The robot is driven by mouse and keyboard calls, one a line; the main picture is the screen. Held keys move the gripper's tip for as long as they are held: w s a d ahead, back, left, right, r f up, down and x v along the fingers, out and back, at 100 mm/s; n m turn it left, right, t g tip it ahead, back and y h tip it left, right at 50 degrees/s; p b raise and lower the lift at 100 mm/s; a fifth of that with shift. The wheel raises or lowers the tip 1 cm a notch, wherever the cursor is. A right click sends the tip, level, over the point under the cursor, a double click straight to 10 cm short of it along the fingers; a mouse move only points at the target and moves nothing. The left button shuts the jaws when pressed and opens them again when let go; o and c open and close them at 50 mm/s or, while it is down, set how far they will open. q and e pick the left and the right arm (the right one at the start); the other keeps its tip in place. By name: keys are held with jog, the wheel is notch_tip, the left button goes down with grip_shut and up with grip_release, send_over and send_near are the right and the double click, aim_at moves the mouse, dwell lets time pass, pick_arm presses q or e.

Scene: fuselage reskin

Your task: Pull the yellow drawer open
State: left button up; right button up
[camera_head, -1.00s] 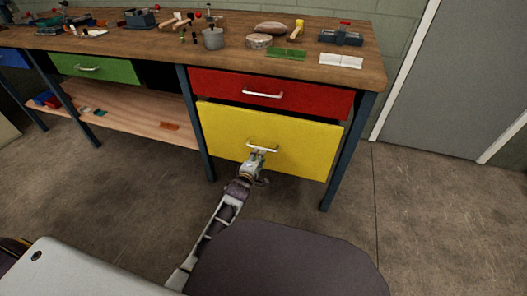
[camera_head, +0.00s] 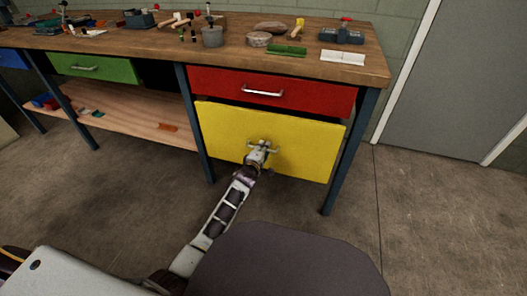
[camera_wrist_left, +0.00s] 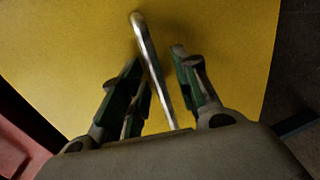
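The yellow drawer (camera_head: 225,130) is the large lower front under the right part of the workbench. Its silver bar handle (camera_head: 275,150) is partly covered by my left gripper (camera_head: 262,147), which is at the drawer front. In the left wrist view the handle (camera_wrist_left: 155,65) runs slantwise between the spread fingers of the left gripper (camera_wrist_left: 160,80). The fingers stand on either side of the bar, with visible gaps, so the gripper is open. The drawer looks closed or nearly so, with a dark gap above its front. My right gripper is not in view.
A red drawer (camera_head: 225,83) with its own handle sits directly above. A green drawer (camera_head: 110,69) is farther left. Dark blue bench legs (camera_head: 343,165) flank the drawers. The concrete floor (camera_head: 430,230) to the right is clear.

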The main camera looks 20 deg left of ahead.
pick_arm(q)
jog(key=shift+w, duration=0.1)
jog(key=shift+c, duration=0.3)
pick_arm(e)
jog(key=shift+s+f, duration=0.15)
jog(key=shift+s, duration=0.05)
pick_arm(q)
grip_shut()
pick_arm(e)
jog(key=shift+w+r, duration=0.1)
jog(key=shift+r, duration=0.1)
